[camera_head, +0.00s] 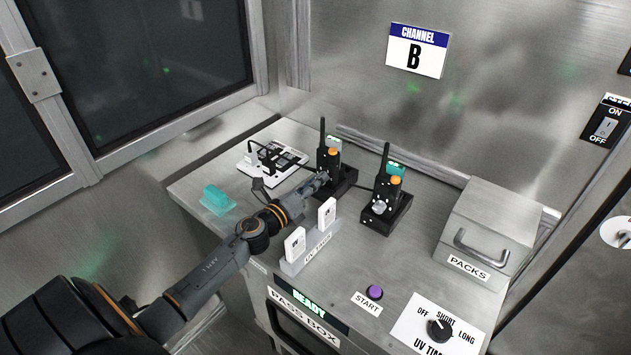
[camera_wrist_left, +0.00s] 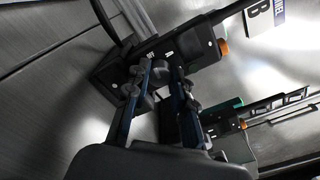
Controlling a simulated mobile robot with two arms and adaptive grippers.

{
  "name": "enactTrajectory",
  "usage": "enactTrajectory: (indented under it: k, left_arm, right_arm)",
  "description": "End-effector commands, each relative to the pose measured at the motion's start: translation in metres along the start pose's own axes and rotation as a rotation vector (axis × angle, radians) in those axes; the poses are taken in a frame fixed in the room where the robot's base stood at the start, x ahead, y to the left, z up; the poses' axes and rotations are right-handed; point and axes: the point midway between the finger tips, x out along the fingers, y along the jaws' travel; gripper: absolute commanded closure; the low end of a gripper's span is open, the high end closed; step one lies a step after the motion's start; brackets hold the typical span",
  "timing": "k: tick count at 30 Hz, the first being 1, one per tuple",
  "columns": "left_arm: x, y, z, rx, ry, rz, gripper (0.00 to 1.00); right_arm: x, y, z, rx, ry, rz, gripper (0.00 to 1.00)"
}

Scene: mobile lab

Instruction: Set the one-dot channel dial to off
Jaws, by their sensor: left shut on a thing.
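Two black radios with antennas and orange knobs stand in black bases on the steel counter: a left radio (camera_head: 329,158) and a right radio (camera_head: 388,188). My left gripper (camera_head: 321,180) is at the front of the left radio. In the left wrist view, the left gripper (camera_wrist_left: 161,76) has its fingers close together against the left radio (camera_wrist_left: 190,50), shut on a small part that the fingers mostly hide, seemingly its dial. The right radio's front shows a round pale dial (camera_head: 379,207). My right gripper is out of view.
White packs stand in a UV rack (camera_head: 308,256) beside my left forearm. A teal block (camera_head: 216,199) and a white device (camera_head: 272,158) lie at the left. A PACKS box (camera_head: 488,228), purple START button (camera_head: 375,292) and UV timer knob (camera_head: 439,328) are at the right.

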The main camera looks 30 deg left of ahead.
Motion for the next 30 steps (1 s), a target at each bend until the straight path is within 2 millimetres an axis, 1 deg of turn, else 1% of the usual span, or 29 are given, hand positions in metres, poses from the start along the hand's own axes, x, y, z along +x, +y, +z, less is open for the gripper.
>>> enactTrajectory:
  k: [3, 10, 26, 27, 30]
  left_arm:
    - [0.0001, 0.0001, 0.0008, -0.062, -0.001, 0.001, 1.00]
    - [0.0001, 0.0005, 0.0006, -0.135, -0.001, 0.001, 1.00]
    - [0.0000, 0.0004, -0.0003, -0.158, 0.001, 0.000, 1.00]
    - [0.0000, 0.0004, -0.0004, -0.158, 0.001, 0.000, 0.70]
    - [0.0000, 0.0004, -0.0004, -0.157, 0.001, 0.000, 0.52]
  right_arm:
    - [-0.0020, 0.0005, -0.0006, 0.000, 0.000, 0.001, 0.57]
    - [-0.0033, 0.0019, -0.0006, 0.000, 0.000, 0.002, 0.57]
    - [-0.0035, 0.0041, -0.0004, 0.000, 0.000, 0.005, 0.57]
    - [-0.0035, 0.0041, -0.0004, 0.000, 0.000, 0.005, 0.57]
    - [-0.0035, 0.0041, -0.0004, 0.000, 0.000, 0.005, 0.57]
